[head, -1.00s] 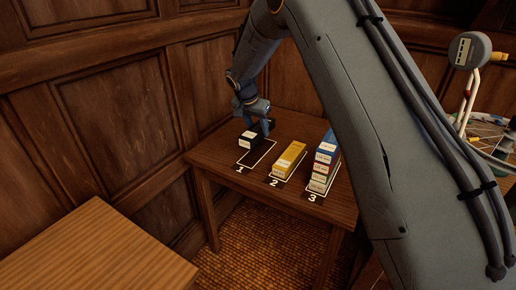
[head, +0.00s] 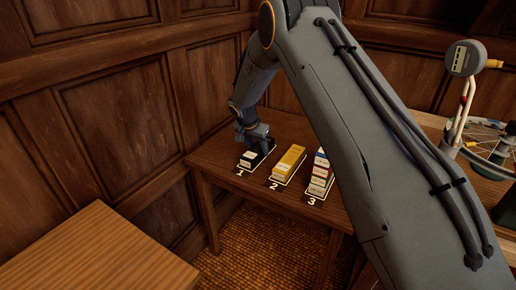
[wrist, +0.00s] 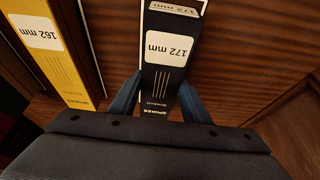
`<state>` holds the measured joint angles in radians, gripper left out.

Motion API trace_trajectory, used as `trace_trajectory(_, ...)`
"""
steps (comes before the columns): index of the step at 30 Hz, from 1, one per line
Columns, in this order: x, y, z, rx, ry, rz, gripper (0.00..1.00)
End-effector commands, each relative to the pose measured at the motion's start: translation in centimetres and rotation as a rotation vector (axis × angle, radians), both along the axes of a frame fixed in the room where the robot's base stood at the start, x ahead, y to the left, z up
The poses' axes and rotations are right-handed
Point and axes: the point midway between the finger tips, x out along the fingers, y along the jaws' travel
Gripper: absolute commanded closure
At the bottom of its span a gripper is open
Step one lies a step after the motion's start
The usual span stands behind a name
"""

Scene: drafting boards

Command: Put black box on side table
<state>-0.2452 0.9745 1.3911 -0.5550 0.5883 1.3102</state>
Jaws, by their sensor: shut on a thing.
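The black box (head: 252,158) has a white label, which reads 172 mm in the wrist view (wrist: 168,75). It lies at the white outline marked 1 on the dark wooden table (head: 222,163), and seems to rest on the table top. My gripper (head: 254,141) is over the box from above. In the wrist view its two blue fingers (wrist: 158,98) are shut on the two long sides of the box.
A bare, lighter wooden top (head: 95,250) is at lower left. Panelled walls stand close behind. A wheeled device (head: 495,150) is at right.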

Motion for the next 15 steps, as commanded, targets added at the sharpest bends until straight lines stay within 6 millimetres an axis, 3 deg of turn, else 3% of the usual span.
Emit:
trace_trajectory(1, -0.01, 0.00, -0.09, 0.000, 0.000, 0.000, 0.52)
trace_trajectory(4, -0.01, 0.01, -0.05, 0.000, 0.000, 0.000, 0.39)
trace_trajectory(15, -0.02, 0.00, 0.36, 0.000, 0.000, 0.000, 0.39)
